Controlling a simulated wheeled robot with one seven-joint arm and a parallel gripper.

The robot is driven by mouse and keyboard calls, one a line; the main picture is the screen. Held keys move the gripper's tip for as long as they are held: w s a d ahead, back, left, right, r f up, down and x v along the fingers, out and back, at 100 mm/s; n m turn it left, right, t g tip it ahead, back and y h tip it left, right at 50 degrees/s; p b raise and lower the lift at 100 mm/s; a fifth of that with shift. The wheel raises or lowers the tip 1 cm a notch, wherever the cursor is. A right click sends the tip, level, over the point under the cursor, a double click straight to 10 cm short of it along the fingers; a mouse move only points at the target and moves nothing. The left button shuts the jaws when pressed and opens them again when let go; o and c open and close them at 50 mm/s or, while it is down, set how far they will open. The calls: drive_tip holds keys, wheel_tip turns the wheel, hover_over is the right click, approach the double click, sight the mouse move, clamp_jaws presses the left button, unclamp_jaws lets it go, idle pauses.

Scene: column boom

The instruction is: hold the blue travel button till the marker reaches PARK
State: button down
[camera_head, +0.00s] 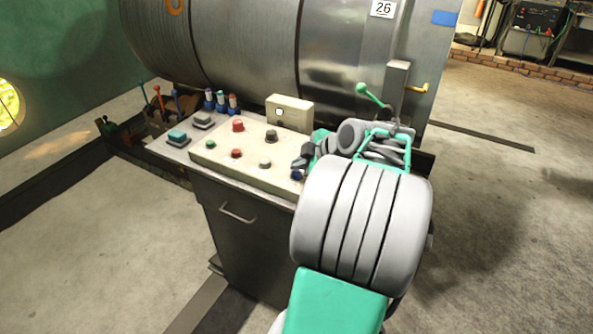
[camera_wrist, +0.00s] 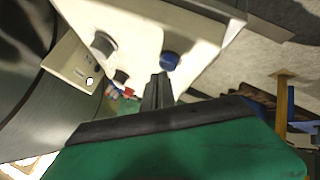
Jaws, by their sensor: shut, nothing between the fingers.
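The blue travel button (camera_head: 297,175) sits at the near right corner of the cream control panel (camera_head: 222,157), partly hidden by my gripper in the head view. In the wrist view the blue button (camera_wrist: 170,60) shows as a round dark blue cap. My gripper (camera_head: 303,164) is shut and empty. Its fingertips (camera_wrist: 163,76) are right at the edge of the blue button in the wrist view; I cannot tell whether they touch it or press it. I cannot make out a travel marker or a PARK label in either view.
The panel also carries a large red button (camera_head: 238,125), a green button (camera_head: 210,145), a smaller red button (camera_head: 237,153) and grey knobs. A small box (camera_head: 290,112) with a pale square stands behind them. A large metal drum (camera_head: 245,50) rises behind the panel.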

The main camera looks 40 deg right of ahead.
sight(299, 173)
drive_tip(key=shift+r, duration=0.45)
drive_tip(key=shift+r+p, duration=1.35)
drive_tip(key=shift+r, duration=1.2)
